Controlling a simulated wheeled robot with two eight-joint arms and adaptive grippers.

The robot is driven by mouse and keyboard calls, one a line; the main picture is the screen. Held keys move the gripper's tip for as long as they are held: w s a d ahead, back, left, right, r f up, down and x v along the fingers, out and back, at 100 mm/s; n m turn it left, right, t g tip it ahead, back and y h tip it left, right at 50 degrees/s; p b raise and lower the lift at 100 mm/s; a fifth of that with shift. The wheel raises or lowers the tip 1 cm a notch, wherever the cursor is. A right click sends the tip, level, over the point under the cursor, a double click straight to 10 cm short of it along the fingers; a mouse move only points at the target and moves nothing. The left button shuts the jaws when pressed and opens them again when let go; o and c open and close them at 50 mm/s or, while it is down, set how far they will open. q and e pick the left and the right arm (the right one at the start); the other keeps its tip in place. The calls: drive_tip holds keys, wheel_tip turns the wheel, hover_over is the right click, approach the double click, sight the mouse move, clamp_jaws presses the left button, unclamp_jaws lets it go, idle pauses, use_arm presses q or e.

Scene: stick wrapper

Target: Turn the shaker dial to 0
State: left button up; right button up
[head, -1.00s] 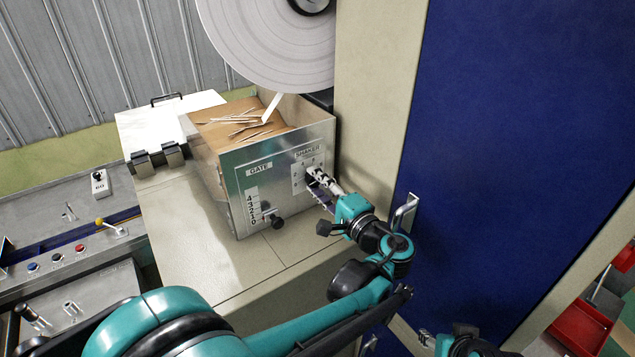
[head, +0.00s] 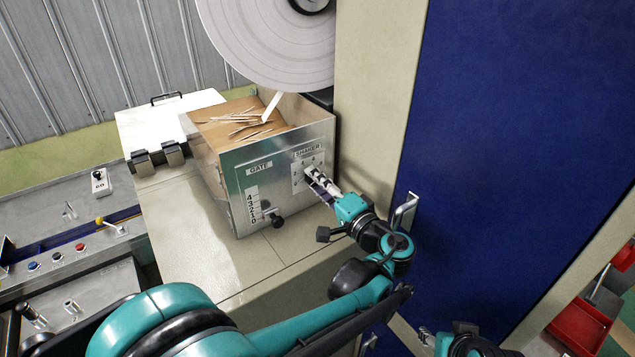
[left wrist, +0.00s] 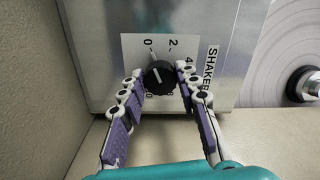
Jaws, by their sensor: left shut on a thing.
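The shaker dial is a round black knob (left wrist: 159,75) on a white number plate (left wrist: 150,50) marked SHAKER. In the left wrist view a pale mark on the knob appears to point up and left, towards the 0. My left gripper (left wrist: 160,78) is shut on the knob, one finger at each side. In the head view my left gripper (head: 312,176) reaches the plate on the metal box's front (head: 240,190) from the lower right and hides most of the knob.
Left of the dial are the GATE scale (head: 252,205) and its black knob (head: 277,221). Thin sticks (head: 245,122) lie in the open box top. A large white paper roll (head: 270,45) hangs behind. A blue door (head: 530,120) with a handle (head: 405,212) stands close right of my arm.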

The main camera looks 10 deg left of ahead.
use_arm(q)
drive_tip(key=o, duration=1.2)
drive_tip(key=shift+c, duration=0.2)
drive_tip(key=v, duration=0.7)
drive_tip(key=shift+s+d, duration=0.2)
drive_tip(key=shift+f, duration=0.1)
